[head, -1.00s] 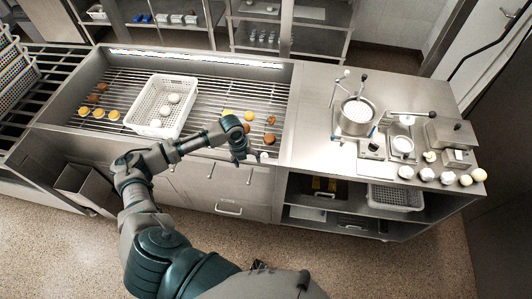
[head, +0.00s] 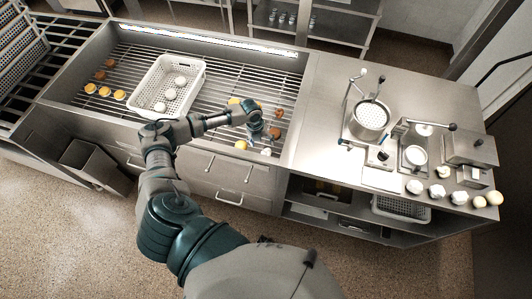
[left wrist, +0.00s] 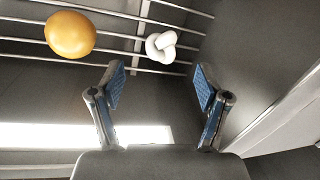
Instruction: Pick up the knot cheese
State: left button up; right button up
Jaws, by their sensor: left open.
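The knot cheese (left wrist: 161,46) is a white knotted piece on the metal bars of the rack in the left wrist view. In the head view a small white piece (head: 266,151) near the rack's front edge appears to be the same cheese. My left gripper (left wrist: 158,85) is open and empty, its two blue-padded fingers apart. The cheese lies beyond the fingertips, roughly centred between them, and is not touched. In the head view the left gripper (head: 257,136) hangs over the front right of the rack. My right gripper is not in view.
An orange-yellow round cheese (left wrist: 70,35) lies left of the knot; other round cheeses lie behind the gripper. A white perforated basket (head: 193,102) holds several white pieces on the rack. A steel counter (head: 318,100) with a pot (head: 369,118) stands to the right.

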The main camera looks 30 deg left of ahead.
aim_at(265, 151)
pick_arm(q)
jog(key=shift+w+d+f, duration=0.1)
jog(key=shift+w+f, duration=0.05)
jog(key=shift+f, duration=0.45)
jog(key=shift+w+d+f, duration=0.1)
jog(key=shift+f, duration=0.45)
jog(key=shift+d+f, duration=0.2)
jog(key=shift+f, duration=0.7)
jog(key=shift+d+f, duration=0.2)
jog(key=shift+f, duration=0.65)
jog(key=shift+d+f, duration=0.2)
jog(key=shift+f, duration=0.7)
jog(key=shift+s, duration=0.1)
jog(key=c, duration=1.2)
